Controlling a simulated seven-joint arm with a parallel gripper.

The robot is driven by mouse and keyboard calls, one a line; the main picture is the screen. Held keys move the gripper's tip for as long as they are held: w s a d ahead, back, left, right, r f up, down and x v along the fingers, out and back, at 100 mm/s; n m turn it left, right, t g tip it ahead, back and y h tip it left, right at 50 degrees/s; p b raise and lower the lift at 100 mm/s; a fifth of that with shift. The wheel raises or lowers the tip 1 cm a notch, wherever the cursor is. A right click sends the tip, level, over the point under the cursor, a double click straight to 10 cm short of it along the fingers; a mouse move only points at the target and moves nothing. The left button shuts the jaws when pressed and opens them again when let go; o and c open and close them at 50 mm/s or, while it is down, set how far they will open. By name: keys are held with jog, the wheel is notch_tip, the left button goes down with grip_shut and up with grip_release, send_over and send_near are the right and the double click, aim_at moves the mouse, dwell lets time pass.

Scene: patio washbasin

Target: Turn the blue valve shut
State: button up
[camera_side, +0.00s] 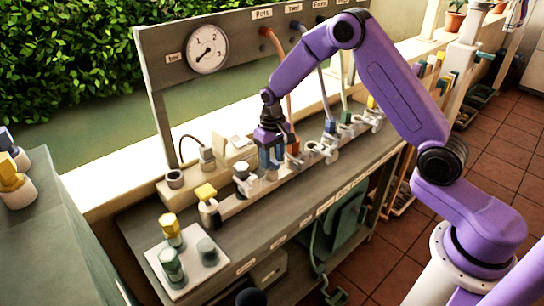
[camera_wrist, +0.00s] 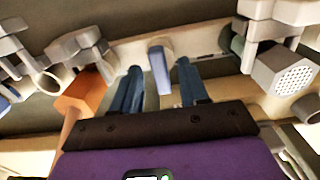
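The blue valve's lever (camera_wrist: 161,72) shows in the wrist view, running from a pale rounded hub on the pipe rail down towards my wrist. My gripper (camera_wrist: 159,82) has one blue finger on each side of it. Gaps show between the lever and both fingers, so my gripper is open around it; contact farther down cannot be made out. In the side view my gripper (camera_side: 271,158) points down at the rail in the middle of the bench. There the fingers hide the valve, and its lever cannot be told from them.
A yellow-handled fitting (camera_side: 206,192) stands to the left. A gauge (camera_side: 207,49) hangs on the back panel. Hoses hang behind the rail.

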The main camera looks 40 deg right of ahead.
aim_at(272, 160)
notch_tip(272, 160, up, 17)
jog(key=shift+r, duration=0.2)
dwell(0.6)
jog(key=s+a+r+n, duration=0.1)
jog(key=s+a+n, duration=0.2)
jog(key=s, duration=0.6)
jog(key=s+a+n, duration=0.3)
jog(key=s+a, duration=0.1)
jog(key=s, duration=0.5)
jog(key=s+d+f+n, duration=0.1)
jog(key=s+d+n, duration=0.1)
jog(key=s, duration=0.7)
jog(key=s+d+f+n, duration=0.2)
jog(key=s+d+n, duration=0.1)
jog(key=s, duration=0.7)
jog(key=shift+s+d+n, duration=0.3)
jog(key=shift+d+n, duration=0.05)
jog(key=shift+n, duration=0.55)
